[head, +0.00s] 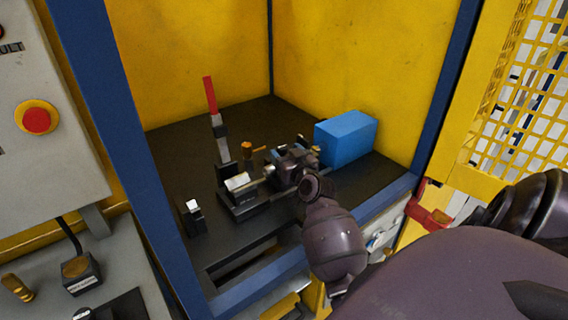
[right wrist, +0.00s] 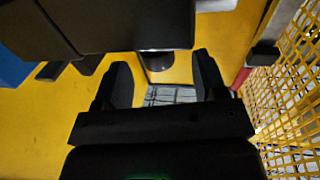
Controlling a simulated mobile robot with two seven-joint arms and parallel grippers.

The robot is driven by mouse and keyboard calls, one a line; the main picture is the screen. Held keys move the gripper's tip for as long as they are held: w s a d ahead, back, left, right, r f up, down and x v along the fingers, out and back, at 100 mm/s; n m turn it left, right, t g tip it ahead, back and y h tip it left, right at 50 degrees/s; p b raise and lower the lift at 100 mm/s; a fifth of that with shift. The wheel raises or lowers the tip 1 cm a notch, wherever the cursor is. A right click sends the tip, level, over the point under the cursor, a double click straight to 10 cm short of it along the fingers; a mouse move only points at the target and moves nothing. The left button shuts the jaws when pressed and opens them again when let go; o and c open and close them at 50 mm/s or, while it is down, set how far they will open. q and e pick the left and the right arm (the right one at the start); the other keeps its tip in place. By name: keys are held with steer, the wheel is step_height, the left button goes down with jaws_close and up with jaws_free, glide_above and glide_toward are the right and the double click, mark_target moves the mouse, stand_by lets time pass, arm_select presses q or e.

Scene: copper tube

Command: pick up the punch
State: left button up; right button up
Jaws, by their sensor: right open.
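I cannot pick out the punch for certain in either view. My right gripper (head: 292,165) is over the dark bench inside the yellow-walled cell in the head view, among small fixtures, and its own wrist hides part of what is there. In the right wrist view my right gripper (right wrist: 160,88) has its two dark fingers spread apart. A short dark cylinder (right wrist: 155,60) with a pale rim shows beyond and between the fingertips, below a dark block. I cannot tell whether it is the punch. Nothing is visibly gripped. My left gripper is not in view.
A blue box (head: 346,138) stands right of my gripper. A fixture with an upright red handle (head: 210,95) stands to the left, near a pale-topped block (head: 238,182). A small dark block (head: 193,217) sits farther left. Blue frame posts (head: 100,100) bound the opening.

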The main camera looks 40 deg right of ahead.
steer(key=shift+b+x, duration=0.5)
steer(key=shift+x, duration=1.2)
steer(key=shift+r, duration=0.1)
jaws_close()
steer(key=shift+r, duration=0.1)
